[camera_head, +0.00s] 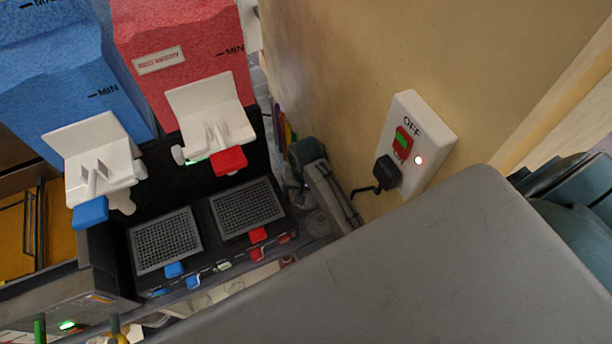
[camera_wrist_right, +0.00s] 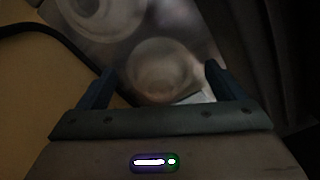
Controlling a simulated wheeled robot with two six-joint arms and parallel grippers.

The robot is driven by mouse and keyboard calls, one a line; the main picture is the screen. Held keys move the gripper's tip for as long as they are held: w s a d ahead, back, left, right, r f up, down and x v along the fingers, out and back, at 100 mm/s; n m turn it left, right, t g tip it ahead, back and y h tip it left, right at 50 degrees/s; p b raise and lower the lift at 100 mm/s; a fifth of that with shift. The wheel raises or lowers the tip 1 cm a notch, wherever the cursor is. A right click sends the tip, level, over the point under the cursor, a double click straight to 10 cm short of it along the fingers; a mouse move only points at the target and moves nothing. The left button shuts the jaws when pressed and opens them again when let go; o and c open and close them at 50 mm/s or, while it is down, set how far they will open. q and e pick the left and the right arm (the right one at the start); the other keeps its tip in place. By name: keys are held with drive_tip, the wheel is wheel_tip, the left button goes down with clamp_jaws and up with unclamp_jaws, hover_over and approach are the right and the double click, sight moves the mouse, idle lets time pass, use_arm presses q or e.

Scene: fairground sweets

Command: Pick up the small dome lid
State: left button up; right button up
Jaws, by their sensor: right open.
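A round, translucent, dome-like thing, which looks like the small dome lid (camera_wrist_right: 160,72), lies between and slightly beyond the fingertips of my right gripper (camera_wrist_right: 160,78) in the right wrist view. The gripper is open, with a finger on either side and visible space around the lid. The wrist picture is dark, so I cannot tell whether either finger touches it. In the head view my right gripper (camera_head: 325,195) shows small and partly hidden beside the drinks machine, low by the tan wall. My left gripper is not in view.
A larger round, clear thing (camera_wrist_right: 97,12) is beyond the lid at upper left. A dark cable (camera_wrist_right: 35,28) curves nearby. The drinks machine has a blue tank (camera_head: 60,70) and red tank (camera_head: 185,40). A white switch box (camera_head: 425,135) with a black plug (camera_head: 387,172) is on the wall.

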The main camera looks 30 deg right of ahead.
drive_tip(key=shift+f, duration=0.3)
drive_tip(key=c, duration=0.9)
drive_tip(key=shift+w+r, duration=0.1)
drive_tip(key=shift+r, duration=0.1)
